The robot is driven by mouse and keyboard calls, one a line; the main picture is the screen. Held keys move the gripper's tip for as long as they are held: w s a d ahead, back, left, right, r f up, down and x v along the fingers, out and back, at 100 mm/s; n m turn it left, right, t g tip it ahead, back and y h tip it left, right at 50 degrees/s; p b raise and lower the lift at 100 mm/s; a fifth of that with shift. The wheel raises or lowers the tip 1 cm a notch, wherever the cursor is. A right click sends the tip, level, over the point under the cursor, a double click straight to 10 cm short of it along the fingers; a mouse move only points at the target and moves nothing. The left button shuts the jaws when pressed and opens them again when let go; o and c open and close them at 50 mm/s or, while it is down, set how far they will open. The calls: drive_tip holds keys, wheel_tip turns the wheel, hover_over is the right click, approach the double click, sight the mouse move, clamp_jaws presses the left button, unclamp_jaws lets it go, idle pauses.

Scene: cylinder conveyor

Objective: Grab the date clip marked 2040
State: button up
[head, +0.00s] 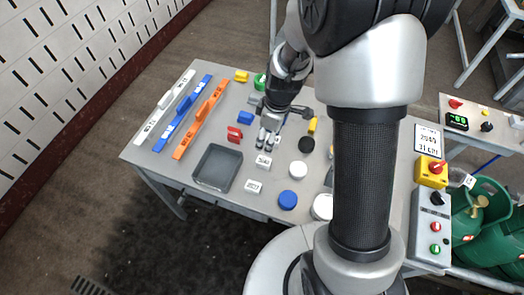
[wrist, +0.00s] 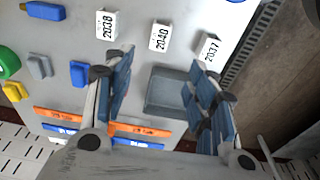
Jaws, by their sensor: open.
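The date clip marked 2040 (wrist: 159,37) is a small white block with black digits, lying on the grey table. In the wrist view it lies beyond my open fingertips, between clip 2038 (wrist: 107,24) on its left and clip 2037 (wrist: 210,47) on its right. In the head view the 2040 clip (head: 263,161) lies just in front of my gripper (head: 268,138). My gripper (wrist: 159,72) is open above the table, with nothing between its fingers. The 2038 clip is partly hidden by the gripper in the head view.
A grey tray (head: 217,168) stands left of the clips. White, blue and orange bars (head: 200,116) lie at the table's left. Coloured blocks and round caps, such as a blue cap (head: 287,200), lie around. A yellow emergency-stop box (head: 431,172) is at the right.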

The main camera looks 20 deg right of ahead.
drive_tip(key=b, duration=0.3)
hover_over(264, 160)
drive_tip(key=f, duration=1)
drive_tip(key=shift+s+f, duration=0.1)
drive_tip(key=shift+s, duration=0.1)
wheel_tip(264, 160, down, 5)
drive_tip(key=shift+w+f+b, duration=0.15)
drive_tip(key=shift+b, duration=0.8)
drive_tip(key=shift+c, duration=0.4)
drive_tip(key=c, duration=0.8)
